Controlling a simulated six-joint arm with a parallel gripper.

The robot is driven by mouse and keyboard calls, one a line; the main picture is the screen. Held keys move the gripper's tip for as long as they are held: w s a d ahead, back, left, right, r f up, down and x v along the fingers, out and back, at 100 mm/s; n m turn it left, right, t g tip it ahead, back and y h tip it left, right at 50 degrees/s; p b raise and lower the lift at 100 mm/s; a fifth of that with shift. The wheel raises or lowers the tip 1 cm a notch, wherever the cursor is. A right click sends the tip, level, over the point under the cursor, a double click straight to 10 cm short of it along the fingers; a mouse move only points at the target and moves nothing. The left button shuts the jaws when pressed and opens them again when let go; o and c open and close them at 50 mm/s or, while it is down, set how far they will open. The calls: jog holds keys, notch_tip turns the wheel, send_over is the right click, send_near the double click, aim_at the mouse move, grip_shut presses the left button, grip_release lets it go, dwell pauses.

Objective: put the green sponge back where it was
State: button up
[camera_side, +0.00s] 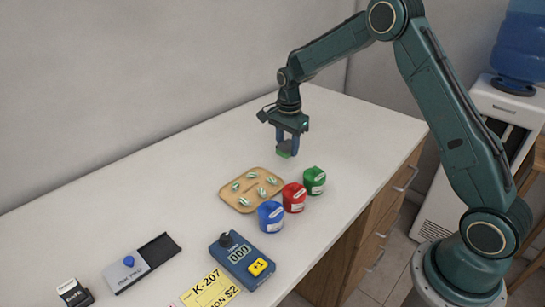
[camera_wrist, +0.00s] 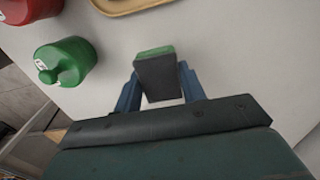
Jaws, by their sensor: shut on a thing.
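The green sponge (camera_side: 283,153) is between the fingers of my gripper (camera_side: 288,143), over the white counter behind the tray. It has a dark grey layer and a green layer. In the wrist view the sponge (camera_wrist: 156,76) shows mostly its dark face, with a green strip along its far edge. My gripper's blue fingers (camera_wrist: 160,92) are shut on its two sides. I cannot tell for sure how high the sponge is above the counter.
A tan tray (camera_side: 228,197) holds several small pieces. Blue (camera_side: 270,217), red (camera_side: 294,198) and green (camera_side: 314,181) containers stand along its right. The counter around my gripper is clear.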

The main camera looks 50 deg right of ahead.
aim_at(287, 165)
jog(key=shift+f, duration=2.15)
jog(key=shift+f, duration=0.15)
jog(key=o, duration=1)
jog(key=shift+o, duration=0.2)
notch_tip(287, 165, up, 12)
jog(key=shift+r, duration=0.2)
jog(key=shift+r, duration=0.1)
